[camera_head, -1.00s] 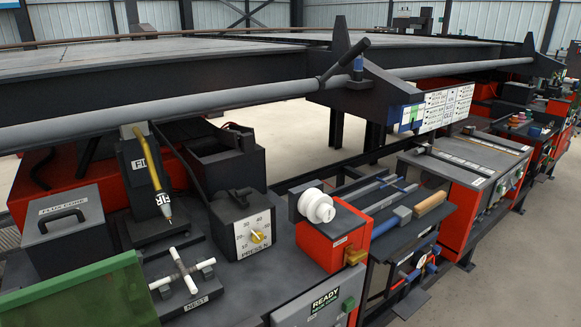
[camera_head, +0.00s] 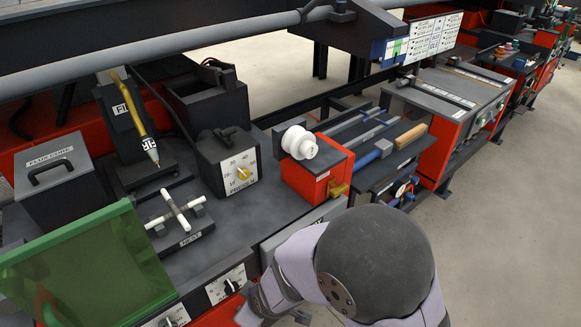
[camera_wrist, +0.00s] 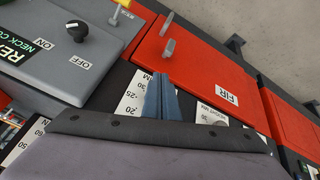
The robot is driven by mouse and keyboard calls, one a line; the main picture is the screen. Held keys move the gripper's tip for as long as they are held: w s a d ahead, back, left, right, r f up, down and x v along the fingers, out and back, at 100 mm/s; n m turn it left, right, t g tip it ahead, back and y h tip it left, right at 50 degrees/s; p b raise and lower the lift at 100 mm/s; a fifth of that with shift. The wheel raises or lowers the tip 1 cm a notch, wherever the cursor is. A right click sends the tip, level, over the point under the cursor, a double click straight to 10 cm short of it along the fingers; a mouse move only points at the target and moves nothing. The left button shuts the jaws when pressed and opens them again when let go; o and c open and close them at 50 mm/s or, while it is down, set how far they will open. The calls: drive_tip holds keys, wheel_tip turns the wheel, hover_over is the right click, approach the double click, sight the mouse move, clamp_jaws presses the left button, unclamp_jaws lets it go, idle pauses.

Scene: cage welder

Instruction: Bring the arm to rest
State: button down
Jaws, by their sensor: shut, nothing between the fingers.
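My gripper shows in the wrist view (camera_wrist: 160,98) as two blue-grey fingers pressed together with nothing between them. Its fingers lie in front of a white millimetre scale and the lower edge of a red panel (camera_wrist: 205,75) labelled FIR. I cannot tell whether the fingertips touch anything. In the head view my arm enters at the bottom right, in front of the bench's front edge, and its fingers cannot be made out clearly.
The bench (camera_head: 235,215) holds a white cross piece (camera_head: 174,212) on the nest, a pressure dial box (camera_head: 230,162), a white spool (camera_head: 299,142) and a torch (camera_head: 143,130). A green screen (camera_head: 90,265) stands front left. Open floor (camera_head: 500,240) lies right.

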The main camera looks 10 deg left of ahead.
drive_tip(key=d+r+m+g+h+p, duration=0.1)
drive_tip(key=d+r+m, duration=0.2)
drive_tip(key=d, duration=0.5)
drive_tip(key=d+r+m+g+h, duration=0.1)
drive_tip(key=d+r+m, duration=0.2)
drive_tip(key=d, duration=0.4)
drive_tip(key=s+d+r+m+g+h, duration=0.1)
drive_tip(key=s+d+r+m, duration=0.1)
drive_tip(key=d, duration=0.4)
drive_tip(key=s+d+r+m+g+p, duration=0.1)
drive_tip(key=s+d+r+m, duration=0.1)
drive_tip(key=s+d+m, duration=0.3)
drive_tip(key=d, duration=0.2)
drive_tip(key=shift+d+r+h, duration=0.2)
drive_tip(key=shift+d+h, duration=0.1)
drive_tip(key=shift+h, duration=0.1)
drive_tip(key=shift+w+a+p, duration=0.1)
drive_tip(key=shift+w+p, duration=0.05)
drive_tip(key=shift+p, duration=0.15)
